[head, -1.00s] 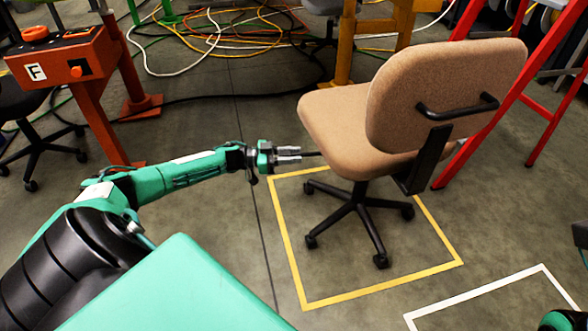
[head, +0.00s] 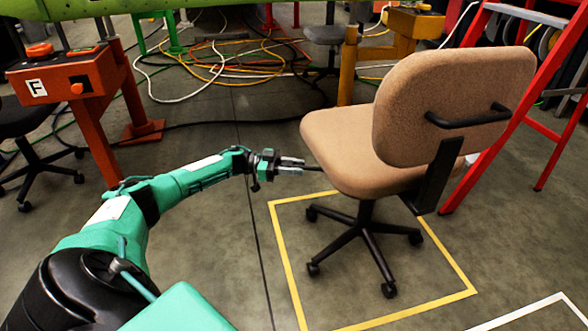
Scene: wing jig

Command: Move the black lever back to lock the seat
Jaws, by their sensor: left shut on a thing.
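A tan office chair (head: 440,105) with a black five-armed wheeled base stands inside a yellow taped square on the floor, its back turned toward the right. A thin black lever (head: 313,168) sticks out to the left from under the seat (head: 345,150). My left gripper (head: 298,166) reaches in from the left at lever height, shut on the lever's outer end. The lever's inner part is hidden under the seat. My right gripper is not in view.
The yellow tape square (head: 287,262) surrounds the chair base. A red ladder (head: 510,115) stands close behind the chair on the right. An orange post with a control box (head: 70,75) stands at left. Cables (head: 225,65) lie on the floor at the back.

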